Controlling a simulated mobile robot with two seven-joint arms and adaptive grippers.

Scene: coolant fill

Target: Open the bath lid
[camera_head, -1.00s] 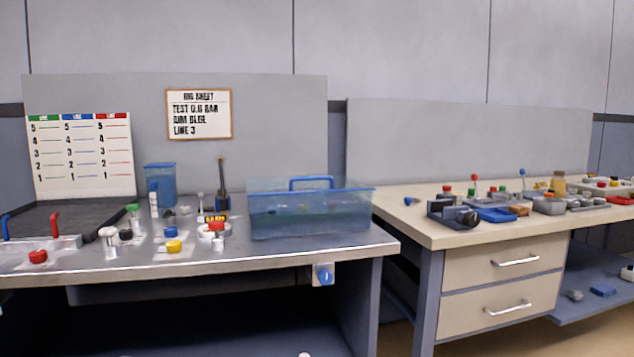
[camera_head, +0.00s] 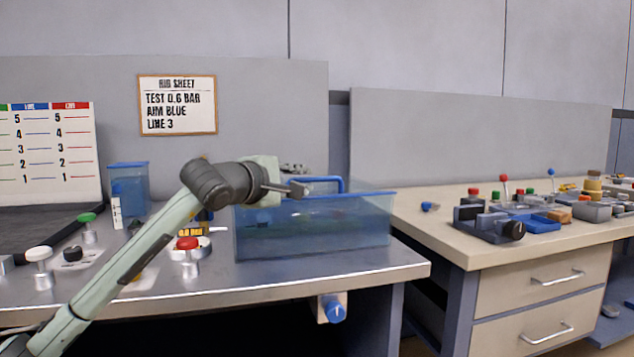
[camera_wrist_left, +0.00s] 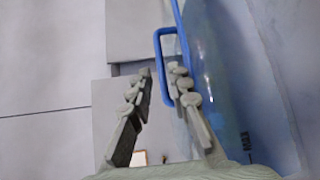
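The bath (camera_head: 310,235) is a clear blue tank on the steel bench. Its lid (camera_head: 368,194) lies flat across the top, with a blue rim. A blue loop handle (camera_head: 340,184) stands up from the lid. My left gripper (camera_head: 298,188) is over the lid's left part, beside the handle. My right gripper is out of view.
Left of the bath stand a red-topped valve (camera_head: 188,245), a green-topped valve (camera_head: 88,225) and a blue container (camera_head: 128,185). A blue knob (camera_head: 333,308) sits on the bench front. A second bench (camera_head: 450,230) with fixtures stands to the right.

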